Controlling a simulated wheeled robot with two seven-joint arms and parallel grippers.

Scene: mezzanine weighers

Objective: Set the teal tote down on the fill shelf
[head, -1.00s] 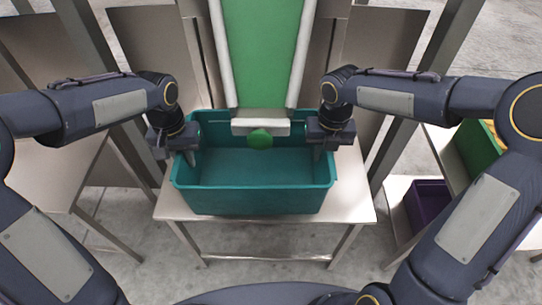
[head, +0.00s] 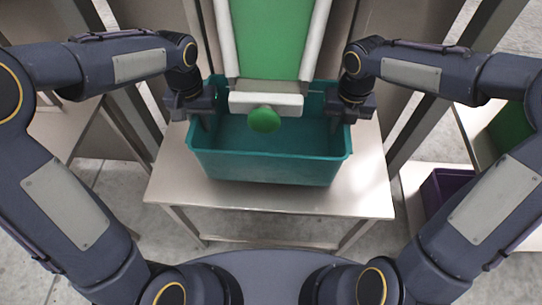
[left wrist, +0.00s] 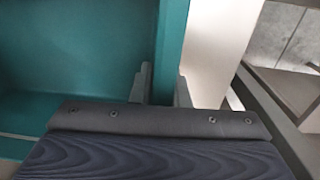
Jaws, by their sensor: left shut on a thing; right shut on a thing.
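The teal tote (head: 265,168) is upright and looks empty, over the back and middle part of the metal fill shelf (head: 290,205). I cannot tell whether its base touches the shelf. My left gripper (head: 207,120) is shut on the tote's left end wall. My right gripper (head: 337,120) is shut on its right end wall. In the left wrist view the tote's wall (left wrist: 170,45) runs between the fingers of the left gripper (left wrist: 162,90). Part of the tote's back rim is hidden by the chute end.
Metal posts stand on both sides. A purple bin (head: 445,192) sits on a low shelf at right. Bare shelf shows in front of the tote.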

